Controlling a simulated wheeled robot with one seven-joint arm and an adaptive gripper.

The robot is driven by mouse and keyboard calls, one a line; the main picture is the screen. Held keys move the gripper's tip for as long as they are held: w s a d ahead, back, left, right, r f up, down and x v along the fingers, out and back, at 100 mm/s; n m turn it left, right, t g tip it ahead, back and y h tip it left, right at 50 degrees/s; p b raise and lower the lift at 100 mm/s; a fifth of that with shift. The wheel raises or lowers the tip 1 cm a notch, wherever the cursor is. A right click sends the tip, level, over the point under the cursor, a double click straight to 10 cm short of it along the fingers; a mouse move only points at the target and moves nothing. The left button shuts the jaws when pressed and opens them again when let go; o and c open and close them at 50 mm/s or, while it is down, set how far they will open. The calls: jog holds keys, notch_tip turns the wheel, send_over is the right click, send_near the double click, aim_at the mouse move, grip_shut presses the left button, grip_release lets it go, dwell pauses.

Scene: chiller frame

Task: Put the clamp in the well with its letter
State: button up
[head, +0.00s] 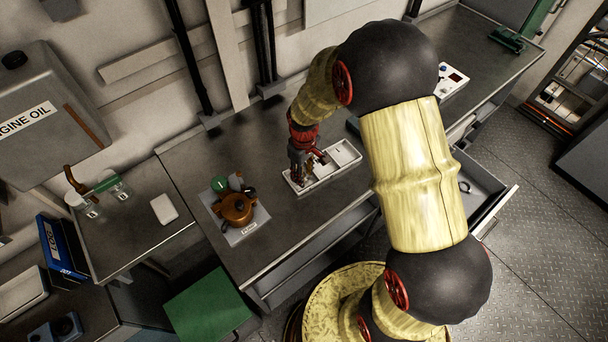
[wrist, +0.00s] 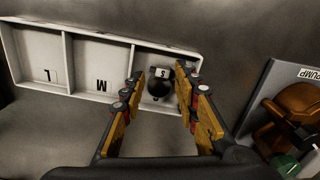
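A white tray (head: 345,154) with three wells lies on the metal bench; it also shows in the wrist view (wrist: 84,39). In the wrist view its wells carry the letters L, M and S from left to right. A small dark rounded clamp (wrist: 157,88) sits in the S well, beside a white S label; I cannot tell whether that label is on the clamp or the well. My gripper (wrist: 166,80) is open above this well, one finger on each side of the clamp with gaps. In the head view my gripper (head: 303,161) hides the clamp.
A brown pump (head: 237,208) on a grey labelled plate stands left of the tray. A green-topped piece (head: 220,184) is beside it. Glass jars (head: 112,185) and a white block (head: 164,208) are on the left bench. An open drawer (head: 480,190) sticks out at the right.

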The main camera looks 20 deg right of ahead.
jog(key=s+r+m+t+p, duration=0.1)
jog(key=s+r, duration=0.3)
jog(key=r, duration=0.9)
jog(key=s+r+m+t, duration=0.1)
jog(key=s+r+t, duration=0.15)
jog(key=r, duration=1.05)
jog(key=s+r+m+t, duration=0.1)
jog(key=s+r, duration=0.3)
jog(key=s, duration=0.3)
jog(key=s+r+m+t, duration=0.1)
jog(key=s+r+m, duration=0.1)
jog(key=s+r, duration=0.2)
jog(key=s, duration=0.3)
jog(key=shift+s+a+m, duration=0.25)
jog(key=shift+s+m, duration=0.05)
notch_tip(320, 180, down, 8)
jog(key=b, duration=0.7)
jog(key=shift+r+b, duration=0.15)
jog(key=shift+b, duration=0.15)
